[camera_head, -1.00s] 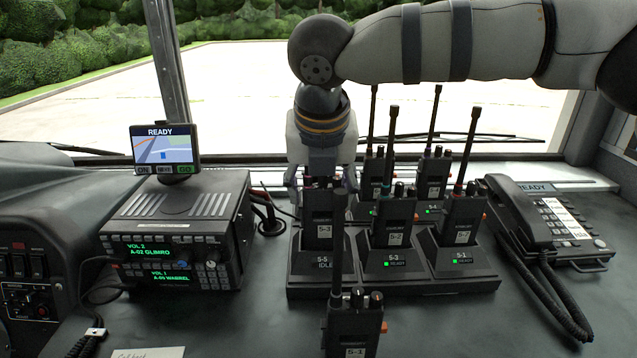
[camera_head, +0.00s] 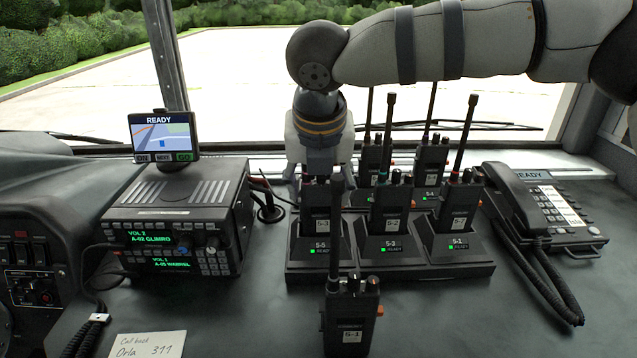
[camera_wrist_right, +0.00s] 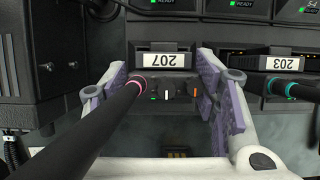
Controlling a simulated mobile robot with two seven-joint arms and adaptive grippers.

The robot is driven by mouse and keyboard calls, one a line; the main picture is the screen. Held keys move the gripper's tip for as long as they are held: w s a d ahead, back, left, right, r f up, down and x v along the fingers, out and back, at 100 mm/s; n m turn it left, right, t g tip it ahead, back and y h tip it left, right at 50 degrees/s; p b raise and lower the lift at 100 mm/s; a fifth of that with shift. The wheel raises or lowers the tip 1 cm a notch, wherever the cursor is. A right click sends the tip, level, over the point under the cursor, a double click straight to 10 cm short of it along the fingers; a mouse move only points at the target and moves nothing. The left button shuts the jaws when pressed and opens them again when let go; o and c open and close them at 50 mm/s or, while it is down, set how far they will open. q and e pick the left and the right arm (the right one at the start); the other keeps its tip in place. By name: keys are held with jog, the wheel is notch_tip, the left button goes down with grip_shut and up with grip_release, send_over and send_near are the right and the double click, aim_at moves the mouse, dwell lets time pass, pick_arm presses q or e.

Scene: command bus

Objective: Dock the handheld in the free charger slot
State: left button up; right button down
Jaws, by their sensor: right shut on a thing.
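The charger (camera_head: 300,268) is a black multi-slot block on the dashboard. My right gripper (camera_head: 318,182) comes down from above and is shut on a dark handheld (camera_head: 318,222) marked S-3. That handheld sits upright in the front-left slot, whose S-5 label shows a green READY light. In the right wrist view my right gripper (camera_wrist_right: 165,88) has its pads on both sides of the handheld top (camera_wrist_right: 180,88), which has a pink-ringed antenna. Other handhelds stand in the front-middle slot (camera_head: 388,215), the front-right slot (camera_head: 458,210) and the back row (camera_head: 430,160). My left gripper is out of view.
Another handheld (camera_head: 352,320) stands upright in front of the charger, its antenna overlapping the gripped one in view. A radio unit (camera_head: 180,225) and a small screen (camera_head: 163,137) stand left. A corded phone (camera_head: 530,205) is right. A note (camera_head: 150,344) lies at the front left.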

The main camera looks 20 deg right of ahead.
jog(key=c, duration=0.5)
grip_release()
jog(key=shift+f, duration=0.15)
notch_tip(320, 180, up, 10)
jog(key=shift+r, duration=0.1)
